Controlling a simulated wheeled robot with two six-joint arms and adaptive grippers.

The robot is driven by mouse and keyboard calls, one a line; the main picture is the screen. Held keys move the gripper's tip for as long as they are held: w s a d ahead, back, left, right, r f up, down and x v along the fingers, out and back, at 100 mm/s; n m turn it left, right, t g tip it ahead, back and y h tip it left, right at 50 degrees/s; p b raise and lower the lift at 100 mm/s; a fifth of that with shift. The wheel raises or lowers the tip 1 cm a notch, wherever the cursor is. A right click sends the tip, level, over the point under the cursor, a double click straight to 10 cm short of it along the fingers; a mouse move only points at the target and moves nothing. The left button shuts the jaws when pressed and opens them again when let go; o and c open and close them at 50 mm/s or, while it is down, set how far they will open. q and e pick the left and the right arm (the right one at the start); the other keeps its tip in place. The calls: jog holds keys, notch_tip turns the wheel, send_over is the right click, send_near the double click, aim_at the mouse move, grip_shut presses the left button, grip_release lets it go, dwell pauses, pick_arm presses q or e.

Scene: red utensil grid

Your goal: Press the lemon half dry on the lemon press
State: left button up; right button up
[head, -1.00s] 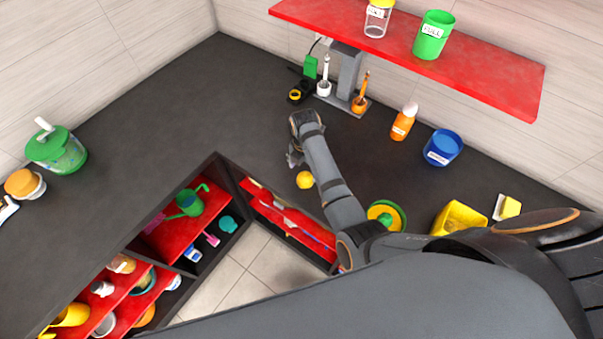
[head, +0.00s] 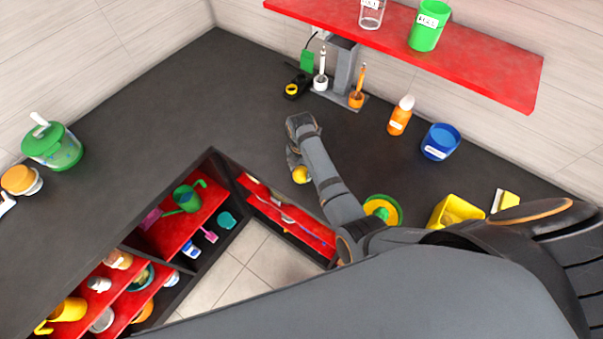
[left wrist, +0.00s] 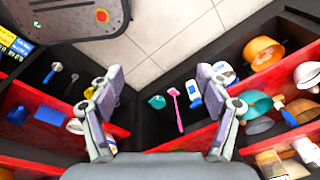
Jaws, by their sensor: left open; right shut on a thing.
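The lemon half (head: 300,175) is a small yellow round thing on the dark counter, partly hidden by my right gripper (head: 296,170). The right gripper is shut on it, close to the counter surface. My left gripper (left wrist: 160,78) shows in the left wrist view. It is open and empty, with its fingers wide apart above the floor and low shelves.
A yellow container (head: 455,212) stands right of the press. A blue tub (head: 440,142) and an orange bottle (head: 400,116) stand behind. A red wall shelf (head: 480,70) overhangs the back. Open red shelves (head: 175,238) sit below the counter's edge. The left counter is mostly bare.

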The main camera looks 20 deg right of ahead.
aim_at(301, 170)
jog(key=shift+c, duration=1.1)
jog(key=shift+a+r, duration=0.1)
jog(key=shift+r, duration=0.1)
jog(key=shift+r+p, duration=0.75)
jog(key=shift+r, duration=1.05)
jog(key=shift+r, duration=0.1)
jog(key=shift+r, duration=1.9)
